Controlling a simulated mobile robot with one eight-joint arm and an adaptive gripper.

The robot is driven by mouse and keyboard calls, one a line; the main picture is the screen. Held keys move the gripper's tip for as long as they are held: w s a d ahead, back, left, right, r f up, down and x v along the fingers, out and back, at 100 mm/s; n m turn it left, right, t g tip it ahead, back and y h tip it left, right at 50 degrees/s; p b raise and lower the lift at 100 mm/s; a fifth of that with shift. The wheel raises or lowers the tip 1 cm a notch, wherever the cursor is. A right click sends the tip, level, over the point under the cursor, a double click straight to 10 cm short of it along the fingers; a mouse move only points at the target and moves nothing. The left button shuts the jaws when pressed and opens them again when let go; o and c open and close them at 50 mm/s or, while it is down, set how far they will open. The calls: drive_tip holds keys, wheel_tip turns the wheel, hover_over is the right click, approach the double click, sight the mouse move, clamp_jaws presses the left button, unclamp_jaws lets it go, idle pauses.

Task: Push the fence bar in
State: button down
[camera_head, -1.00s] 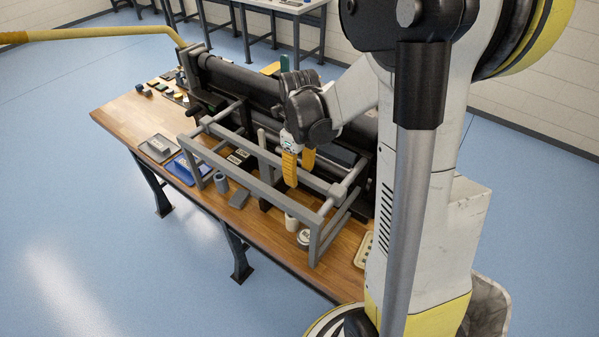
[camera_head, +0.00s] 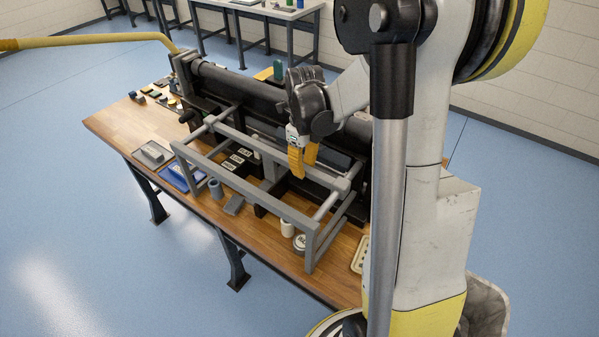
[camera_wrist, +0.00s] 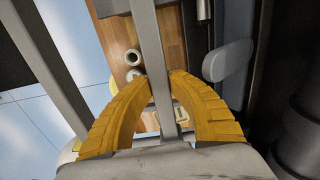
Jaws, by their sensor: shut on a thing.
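The grey fence bar (camera_head: 330,180) runs lengthwise across the inside of a grey guard frame, between the frame's front rail (camera_head: 245,188) and the long black press (camera_head: 240,90). My gripper (camera_head: 302,172) reaches down from above onto the bar, right of its middle. In the wrist view the bar (camera_wrist: 150,45) passes between the two yellow fingers (camera_wrist: 160,78), which are closed around it. The bar's right end meets a cross rod (camera_head: 327,204) of the frame. The part of the bar behind the fingers is hidden.
A white cup (camera_head: 287,228) and a round tin (camera_head: 300,243) stand under the frame's right end. A yellow handle (camera_head: 90,41) sticks out far left. Floor in front is clear.

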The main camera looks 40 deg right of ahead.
drive_tip(key=shift+a, duration=0.15)
drive_tip(key=c, duration=1.2)
unclamp_jaws()
drive_tip(key=shift+s+a, duration=0.1)
drive_tip(key=shift+c, duration=0.2)
drive_tip(key=shift+r, duration=0.1)
wheel_tip(320, 180, up, 12)
